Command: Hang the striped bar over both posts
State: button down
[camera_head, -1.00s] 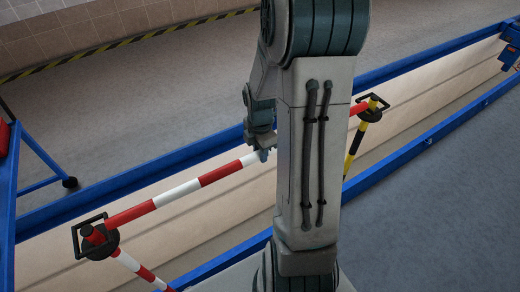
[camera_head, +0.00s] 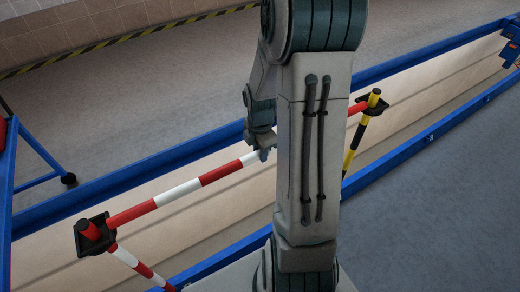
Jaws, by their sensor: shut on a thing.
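The red-and-white striped bar (camera_head: 180,190) runs from lower left to upper right, its middle hidden behind my arm. A black end piece (camera_head: 82,245) at its left end sits around the red top of the red-and-white post (camera_head: 134,262). The black end piece (camera_head: 380,104) at its right end sits around the yellow-and-black post (camera_head: 356,140), with the yellow tip sticking up through it. My gripper (camera_head: 264,153) is shut on the bar near its middle, partly hidden by my arm.
Blue rails (camera_head: 130,186) edge a pale-walled trench (camera_head: 215,215) below the bar. A blue frame with a caster (camera_head: 68,180) stands at the left. Open grey floor (camera_head: 450,190) lies at the right.

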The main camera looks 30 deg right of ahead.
jog(key=c, duration=1)
grip_release()
jog(key=shift+c, duration=0.2)
notch_tip(320, 180, up, 14)
jog(key=s+a+r+m+t, duration=0.1)
jog(key=s+a+r+m, duration=0.1)
jog(key=s+a+m, duration=0.4)
jog(key=s+a+r+m+t, duration=0.2)
jog(key=s+a+m, duration=0.4)
jog(key=m, duration=0.6)
jog(key=shift+s+a+r, duration=0.2)
jog(key=shift+s+r, duration=0.05)
jog(key=shift+r, duration=0.05)
